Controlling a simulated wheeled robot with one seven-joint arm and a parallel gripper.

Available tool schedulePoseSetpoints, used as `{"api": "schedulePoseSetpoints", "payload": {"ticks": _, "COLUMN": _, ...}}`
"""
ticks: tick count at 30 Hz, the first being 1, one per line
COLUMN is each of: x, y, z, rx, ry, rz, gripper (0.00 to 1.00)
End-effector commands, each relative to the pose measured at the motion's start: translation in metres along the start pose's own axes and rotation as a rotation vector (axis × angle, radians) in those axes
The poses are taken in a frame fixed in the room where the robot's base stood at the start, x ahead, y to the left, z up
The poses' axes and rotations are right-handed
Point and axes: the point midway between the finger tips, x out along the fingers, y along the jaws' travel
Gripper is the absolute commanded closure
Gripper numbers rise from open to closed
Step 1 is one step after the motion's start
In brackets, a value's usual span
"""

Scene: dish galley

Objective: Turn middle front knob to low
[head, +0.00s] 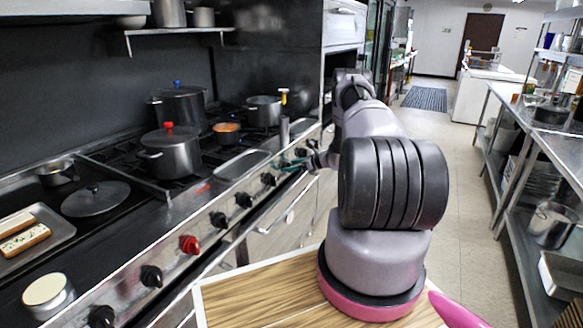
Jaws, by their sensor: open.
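A row of stove knobs runs along the slanted steel front panel (172,262). Most are black, such as one black knob (243,200) near the middle and another black knob (268,179) farther along. One knob is red (190,245). I cannot tell the knobs' settings or which one is the middle front knob from markings. My gripper (288,163) is at the far part of the row, small in the picture, with greenish fingers pointing left at the panel. It is open, close to the far black knobs. Whether it touches a knob is unclear, and my arm hides part of that area.
A pot with a red lid knob (170,152), a larger pot (178,104) and a small pot (263,110) stand on the stove. A flat lid (95,199) and a tray (40,236) lie at left. A steel shelf rack (520,150) lines the right; the aisle floor is clear.

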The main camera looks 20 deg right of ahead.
Motion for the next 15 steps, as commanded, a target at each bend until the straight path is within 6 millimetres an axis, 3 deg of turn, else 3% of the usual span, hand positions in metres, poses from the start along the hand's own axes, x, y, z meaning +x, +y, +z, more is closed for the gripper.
{"api": "schedulePoseSetpoints", "payload": {"ticks": 7, "x": 0.0009, "y": -0.0003, "z": -0.0001, "rx": 0.000, "ry": 0.000, "rz": -0.001, "gripper": 0.07}}
{"api": "schedulePoseSetpoints", "payload": {"ticks": 8, "x": 0.0009, "y": -0.0003, "z": -0.0001, "rx": 0.000, "ry": 0.000, "rz": -0.001, "gripper": 0.11}}
{"api": "schedulePoseSetpoints", "payload": {"ticks": 12, "x": 0.0008, "y": -0.0003, "z": 0.0000, "rx": 0.000, "ry": 0.000, "rz": -0.001, "gripper": 0.65}}
{"api": "schedulePoseSetpoints", "payload": {"ticks": 14, "x": 0.0007, "y": -0.0003, "z": 0.0000, "rx": 0.000, "ry": 0.000, "rz": -0.001, "gripper": 0.87}}
{"api": "schedulePoseSetpoints", "payload": {"ticks": 15, "x": 0.0007, "y": -0.0003, "z": 0.0000, "rx": 0.000, "ry": 0.000, "rz": -0.001, "gripper": 0.92}}
